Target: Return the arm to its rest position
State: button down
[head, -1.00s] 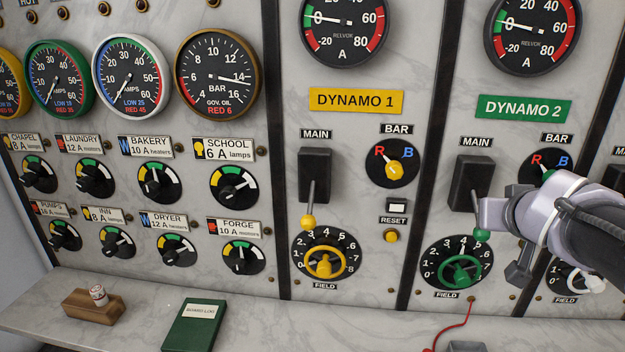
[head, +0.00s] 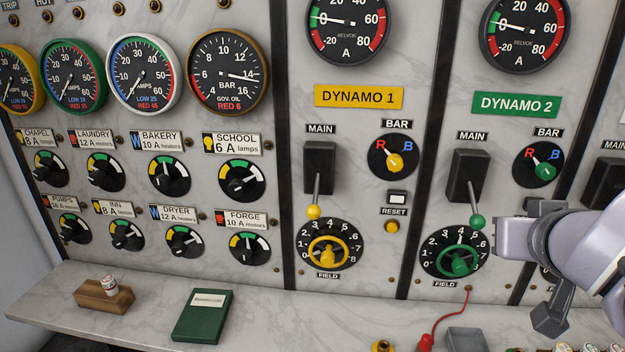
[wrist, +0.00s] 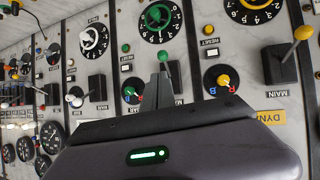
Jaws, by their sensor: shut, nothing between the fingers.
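My arm (head: 575,245) reaches in from the right edge of the head view, in front of the panel right of the Dynamo 2 field wheel (head: 458,262). In the wrist view my gripper (wrist: 161,75) has its narrow dark fingers together, with nothing between them. They point at the panel and overlap the area by the Dynamo 2 main switch in that picture; I cannot tell the gap. In the head view the Dynamo 2 main lever (head: 477,222) hangs down with its green knob, and the green Bar selector (head: 543,170) is clear of my arm.
The Dynamo 1 main lever (head: 314,211) also hangs down. A marble ledge (head: 260,322) runs below the panel with a green book (head: 203,315), a wooden block (head: 105,296) and a red cable (head: 445,318). Free space lies in front of the left panels.

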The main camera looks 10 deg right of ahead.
jog(key=s+a+f+g+y+b, duration=0.2)
jog(key=s+a+f+y+b, duration=0.1)
jog(key=a+f, duration=0.8)
jog(key=s+a+f+g+y+b, duration=0.2)
jog(key=s+a+f+y+b, duration=0.2)
jog(key=s+a+f, duration=0.4)
jog(key=a+f, duration=0.3)
jog(key=a, duration=0.2)
jog(key=shift+s+f+m+g+b, duration=0.25)
jog(key=shift+f+m+g+b, duration=0.05)
jog(key=shift+f+g+b, duration=0.1)
